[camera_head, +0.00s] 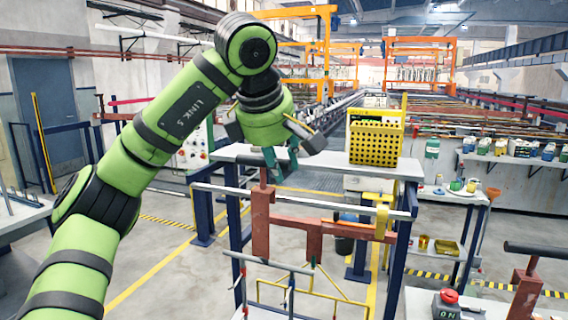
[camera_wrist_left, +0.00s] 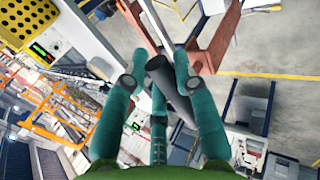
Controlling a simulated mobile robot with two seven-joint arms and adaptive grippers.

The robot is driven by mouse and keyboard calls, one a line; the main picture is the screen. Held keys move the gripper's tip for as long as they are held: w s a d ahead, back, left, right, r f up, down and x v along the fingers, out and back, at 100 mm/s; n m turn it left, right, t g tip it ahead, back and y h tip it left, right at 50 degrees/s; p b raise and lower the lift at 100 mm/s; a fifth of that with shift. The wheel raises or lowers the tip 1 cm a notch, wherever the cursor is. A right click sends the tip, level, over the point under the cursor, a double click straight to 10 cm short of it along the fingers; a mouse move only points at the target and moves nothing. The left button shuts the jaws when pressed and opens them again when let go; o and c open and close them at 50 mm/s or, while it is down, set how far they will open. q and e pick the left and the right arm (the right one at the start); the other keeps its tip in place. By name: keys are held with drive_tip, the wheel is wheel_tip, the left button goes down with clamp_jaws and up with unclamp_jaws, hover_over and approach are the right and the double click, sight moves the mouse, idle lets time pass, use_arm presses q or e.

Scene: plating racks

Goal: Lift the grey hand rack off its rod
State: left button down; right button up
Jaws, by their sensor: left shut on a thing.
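The hand rack has a dark grey handle and a red-brown frame (camera_head: 261,228). Its frame stands in front of the pale rod (camera_head: 330,202), which spans the blue posts; I cannot tell whether it bears on the rod. My left gripper (camera_head: 281,160) is above the rod, in front of the table edge. In the left wrist view its teal fingers (camera_wrist_left: 152,84) are closed around the dark grey handle (camera_wrist_left: 162,72), with the red-brown frame (camera_wrist_left: 212,48) beyond. The fingers hide part of the handle. My right gripper is out of view.
A yellow perforated box (camera_head: 374,142) stands on the white table (camera_head: 320,162) behind. A yellow hook (camera_head: 381,222) hangs on the rod. A red button box (camera_head: 448,303) is at the lower right.

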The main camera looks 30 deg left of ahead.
use_arm(q)
drive_tip(key=s, duration=0.2)
drive_tip(key=s+d, duration=0.1)
drive_tip(key=s, duration=0.4)
drive_tip(key=shift+d+p, duration=0.25)
drive_tip(key=shift+p, duration=0.15)
drive_tip(key=shift+w, duration=0.1)
